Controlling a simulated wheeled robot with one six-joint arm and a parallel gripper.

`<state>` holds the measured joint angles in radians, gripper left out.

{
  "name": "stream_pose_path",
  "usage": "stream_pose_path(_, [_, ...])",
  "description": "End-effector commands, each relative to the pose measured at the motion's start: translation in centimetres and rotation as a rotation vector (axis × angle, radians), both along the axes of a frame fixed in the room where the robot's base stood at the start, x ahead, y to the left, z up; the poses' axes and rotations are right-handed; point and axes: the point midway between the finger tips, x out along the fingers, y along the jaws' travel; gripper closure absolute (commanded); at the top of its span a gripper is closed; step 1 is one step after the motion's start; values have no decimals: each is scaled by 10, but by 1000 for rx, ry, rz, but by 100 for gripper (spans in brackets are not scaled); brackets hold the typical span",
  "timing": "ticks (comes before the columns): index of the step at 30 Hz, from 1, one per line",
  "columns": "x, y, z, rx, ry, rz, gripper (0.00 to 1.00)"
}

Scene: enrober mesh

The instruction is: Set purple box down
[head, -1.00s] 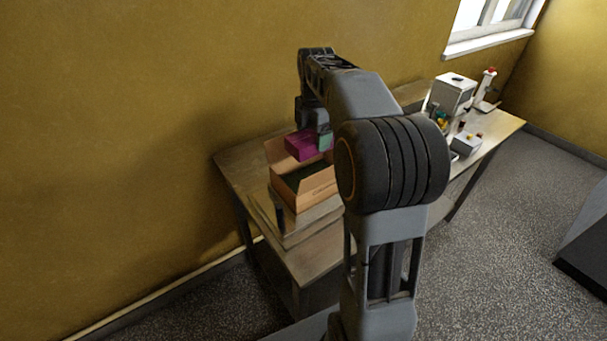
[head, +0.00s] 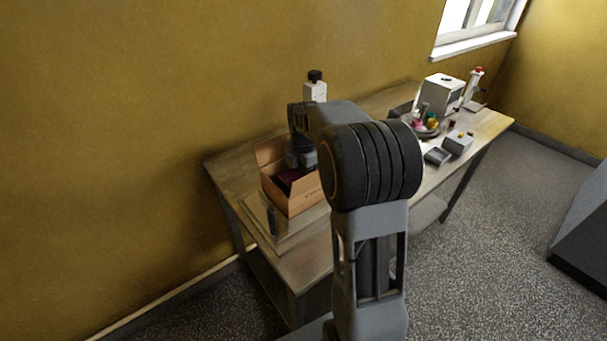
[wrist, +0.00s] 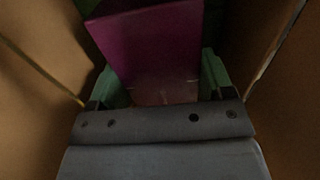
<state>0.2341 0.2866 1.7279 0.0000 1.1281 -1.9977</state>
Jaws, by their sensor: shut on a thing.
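The purple box (wrist: 155,50) is between the green fingers of my gripper (wrist: 160,92) in the wrist view, and the jaws are shut on it. Cardboard walls rise on both sides of it there. In the head view the purple box (head: 287,177) shows as a dark purple patch inside the open cardboard carton (head: 300,197). My gripper reaches down into the carton, and its fingertips are hidden there. I cannot tell whether the purple box touches the carton floor.
The carton stands on a flat board (head: 262,215) at the near left end of the wooden table (head: 232,165). A white device (head: 443,92), small grey boxes (head: 458,143) and several coloured items (head: 428,124) stand farther right. A white dark-topped object (head: 314,88) stands behind my arm.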

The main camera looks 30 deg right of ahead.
Motion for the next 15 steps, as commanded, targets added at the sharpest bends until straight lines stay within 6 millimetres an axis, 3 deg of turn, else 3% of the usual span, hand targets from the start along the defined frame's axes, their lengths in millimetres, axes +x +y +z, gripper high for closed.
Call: stream_pose_path(15, [0,0,-11,-1,-2,0,60])
